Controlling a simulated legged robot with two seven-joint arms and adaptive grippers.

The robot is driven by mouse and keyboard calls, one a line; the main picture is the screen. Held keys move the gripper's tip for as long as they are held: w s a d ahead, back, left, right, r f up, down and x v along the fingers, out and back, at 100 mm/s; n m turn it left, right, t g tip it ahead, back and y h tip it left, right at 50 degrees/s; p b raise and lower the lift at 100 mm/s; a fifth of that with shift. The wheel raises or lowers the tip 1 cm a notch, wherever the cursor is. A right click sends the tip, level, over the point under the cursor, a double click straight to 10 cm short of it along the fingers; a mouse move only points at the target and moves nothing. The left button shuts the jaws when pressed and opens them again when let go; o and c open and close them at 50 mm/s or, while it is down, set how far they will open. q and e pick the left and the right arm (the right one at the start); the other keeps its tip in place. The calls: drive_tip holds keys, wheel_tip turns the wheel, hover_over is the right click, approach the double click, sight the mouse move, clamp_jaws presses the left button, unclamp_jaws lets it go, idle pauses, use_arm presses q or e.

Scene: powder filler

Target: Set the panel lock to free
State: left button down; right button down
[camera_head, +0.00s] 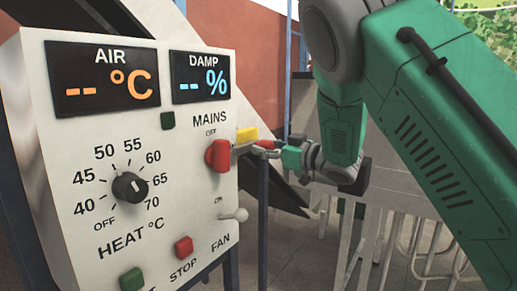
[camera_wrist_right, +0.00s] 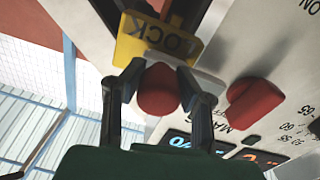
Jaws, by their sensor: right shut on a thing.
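The panel lock is a red knob (camera_wrist_right: 158,92) by a yellow plate (camera_wrist_right: 158,38) marked LOCK, seen upside down in the right wrist view. In the head view the yellow plate (camera_head: 246,134) stands at the right edge of the control panel (camera_head: 75,140), with a bit of the red knob (camera_head: 267,144) beside it. My right gripper (camera_wrist_right: 160,80) has a finger on each side of the knob and is shut on it. In the head view, my right gripper (camera_head: 272,149) comes in from the right. The knob's setting cannot be read. My left gripper is not in view.
The red MAINS switch (camera_head: 218,155) sits close to the lock, and also shows in the right wrist view (camera_wrist_right: 255,102). A FAN toggle (camera_head: 234,215), the HEAT dial (camera_head: 129,187) and a red STOP button (camera_head: 184,247) are on the panel. Metal frame legs stand to the right.

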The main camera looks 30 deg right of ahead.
drive_tip(key=shift+d, duration=0.15)
drive_tip(key=c, duration=1.1)
unclamp_jaws()
drive_tip(key=shift+c, duration=0.2)
drive_tip(key=shift+d, duration=0.1)
drive_tip(key=shift+d, duration=0.1)
drive_tip(key=shift+s+d, duration=0.1)
drive_tip(key=v, duration=1.1)
drive_tip(key=shift+s+d, duration=0.15)
drive_tip(key=shift+s, duration=0.15)
drive_tip(key=shift+f, duration=0.1)
